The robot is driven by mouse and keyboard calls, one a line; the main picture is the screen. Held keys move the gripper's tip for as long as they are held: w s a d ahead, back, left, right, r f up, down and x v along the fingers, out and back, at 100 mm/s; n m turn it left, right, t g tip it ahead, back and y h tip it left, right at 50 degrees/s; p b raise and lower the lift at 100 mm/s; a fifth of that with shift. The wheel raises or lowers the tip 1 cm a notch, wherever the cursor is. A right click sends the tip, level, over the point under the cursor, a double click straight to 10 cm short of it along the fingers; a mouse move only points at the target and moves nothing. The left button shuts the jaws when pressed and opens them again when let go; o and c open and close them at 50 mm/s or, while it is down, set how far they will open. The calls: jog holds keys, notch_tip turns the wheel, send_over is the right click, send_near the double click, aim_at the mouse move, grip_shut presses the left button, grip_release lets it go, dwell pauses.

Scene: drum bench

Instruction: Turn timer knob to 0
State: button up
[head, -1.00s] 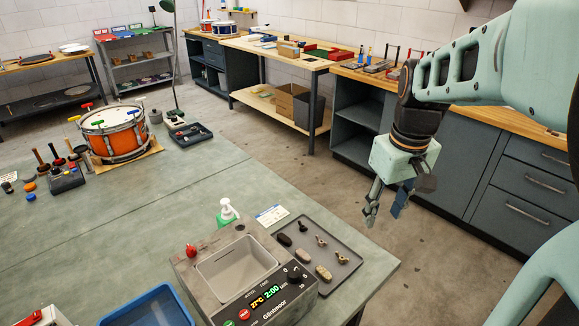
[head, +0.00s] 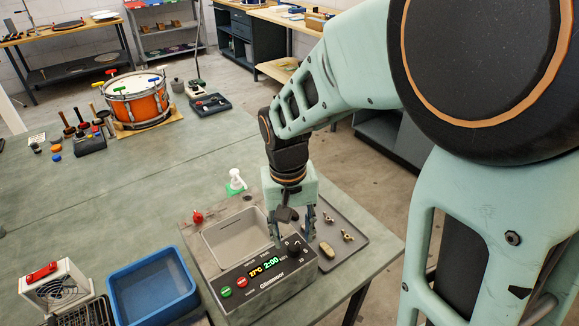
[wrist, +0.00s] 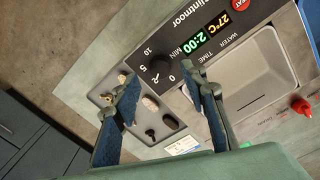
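The black timer knob (head: 294,249) sits on the right end of the control panel of the grey Glintmoor bath (head: 214,273). It also shows in the wrist view (wrist: 159,69), with printed numbers 0, 5 and 10 around it. The green timer display (head: 272,262) reads 2:00. My gripper (head: 294,229) is open and empty above the panel's right end. In the wrist view its fingertips (wrist: 158,76) lie on either side of the knob, with gaps; I cannot tell their height above it. The knob's pointer is not clear.
A dark tray (head: 350,262) with small parts lies just right of the bath.

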aim_at(294, 246)
jog(key=shift+d+f, duration=0.1)
jog(key=shift+f, duration=1.75)
grip_shut()
jog(key=shift+n, duration=0.3)
jog(key=n, duration=0.5)
jog(key=shift+b, duration=0.3)
jog(key=shift+r+n+t+p, duration=0.1)
jog(key=shift+n+t+p, duration=0.25)
jog(key=shift+n, duration=2.45)
